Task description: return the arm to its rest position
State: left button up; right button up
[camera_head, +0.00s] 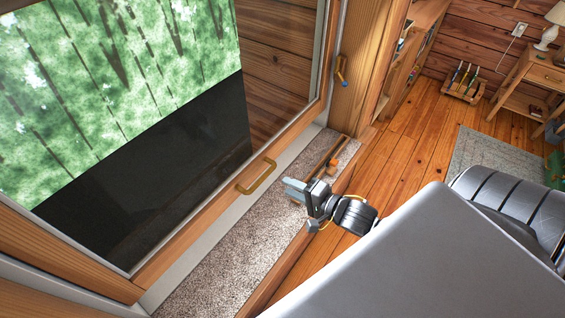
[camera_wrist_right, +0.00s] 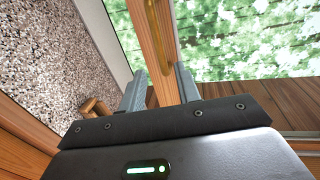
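My right gripper (camera_head: 291,188) is over the carpeted window sill, just right of the brass window handle (camera_head: 257,177). In the right wrist view its two fingers (camera_wrist_right: 160,70) stand apart with nothing held between them. The wooden window frame and the handle (camera_wrist_right: 156,32) show beyond the gap, apart from the fingers. My left gripper is not in view.
The glass window (camera_head: 200,130) fills the left side. A latch (camera_head: 341,71) is on the post.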

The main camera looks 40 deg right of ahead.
jog(key=shift+s+d+r, duration=0.1)
jog(key=shift+s, duration=0.15)
dwell(0.4)
